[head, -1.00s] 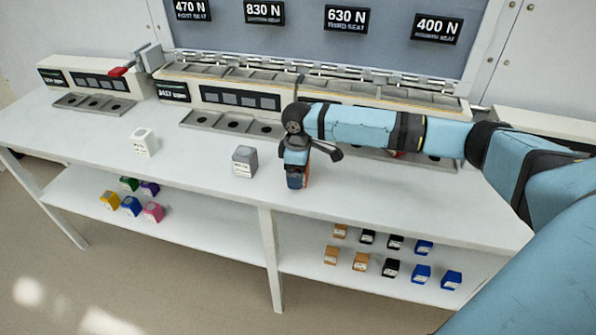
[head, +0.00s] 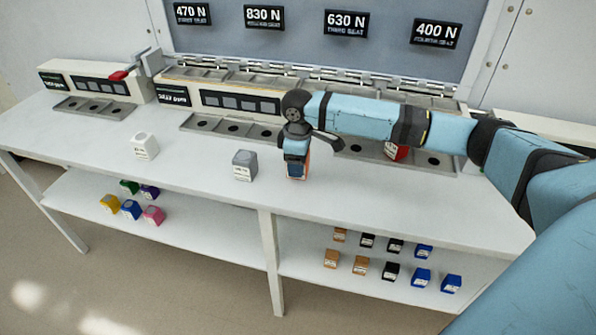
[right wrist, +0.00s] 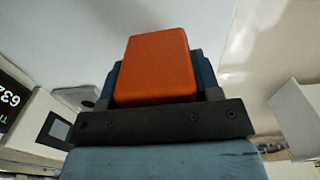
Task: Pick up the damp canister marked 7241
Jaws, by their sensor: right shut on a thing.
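My right gripper (head: 296,166) is shut on an orange canister (head: 305,171) over the front middle of the bench. In the right wrist view the orange canister (right wrist: 156,66) shows its plain side between the dark blue fingers. I cannot tell whether its base is clear of the bench. A grey canister (head: 244,165) stands just left of the gripper, a white one (head: 145,146) stands farther left, and a red one (head: 396,152) stands at the back right, partly behind my arm. The number 7241 is not legible on any canister. My left gripper is out of view.
The white bench (head: 200,165) has free room at its front. Trays with round seats (head: 235,127) line its back, below signs such as 630 N (head: 346,23). The shelf below (head: 190,212) holds several coloured canisters.

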